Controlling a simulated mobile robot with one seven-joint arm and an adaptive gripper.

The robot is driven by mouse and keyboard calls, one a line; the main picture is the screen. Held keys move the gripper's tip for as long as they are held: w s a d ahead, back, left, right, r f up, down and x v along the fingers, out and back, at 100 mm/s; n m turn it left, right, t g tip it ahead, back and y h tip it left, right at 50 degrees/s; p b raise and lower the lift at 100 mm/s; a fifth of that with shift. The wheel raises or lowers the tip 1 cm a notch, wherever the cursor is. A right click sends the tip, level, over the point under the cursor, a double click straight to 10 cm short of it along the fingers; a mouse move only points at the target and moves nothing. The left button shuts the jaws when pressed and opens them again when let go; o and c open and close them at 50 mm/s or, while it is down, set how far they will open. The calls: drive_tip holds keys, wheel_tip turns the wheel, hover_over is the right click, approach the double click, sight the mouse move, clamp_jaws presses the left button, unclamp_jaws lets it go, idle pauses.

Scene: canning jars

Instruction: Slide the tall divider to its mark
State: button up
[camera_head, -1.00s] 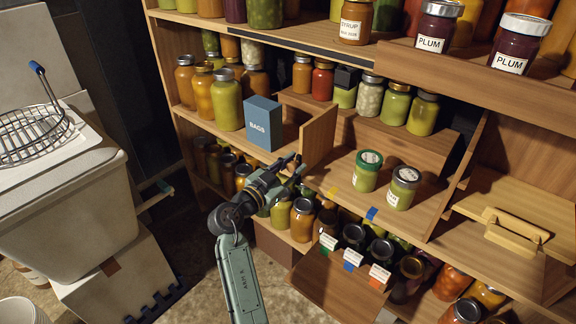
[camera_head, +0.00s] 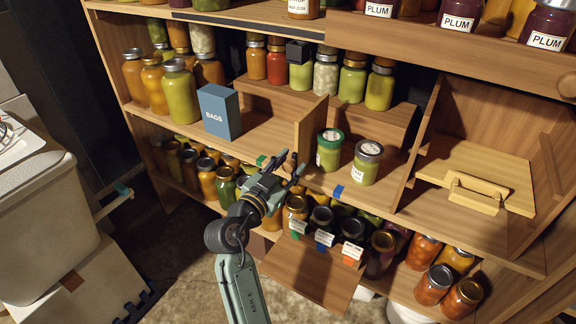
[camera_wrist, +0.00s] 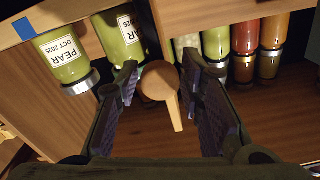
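The tall divider (camera_head: 311,132) is an upright wooden panel on the middle shelf, just left of a green-lidded jar (camera_head: 329,149). A green tape mark (camera_head: 261,160) lies on the shelf edge to its left and a blue one (camera_head: 338,191) to its right. The yellow mark is out of sight. My gripper (camera_head: 283,170) is at the shelf's front edge, by the divider's lower front. In the wrist view, my gripper (camera_wrist: 158,88) has its fingers apart, with a rounded wooden piece (camera_wrist: 158,84) showing between them. I cannot tell whether they touch it.
A second pear jar (camera_head: 367,162) stands right of the green-lidded one. A blue BAGS box (camera_head: 219,112) stands left of the divider, with bare shelf between. Below are jars and a sloping wooden panel (camera_head: 312,268). A handled board (camera_head: 474,178) is at the right.

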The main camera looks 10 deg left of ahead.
drive_tip(key=shift+o, duration=0.9)
drive_tip(key=v, duration=1.2)
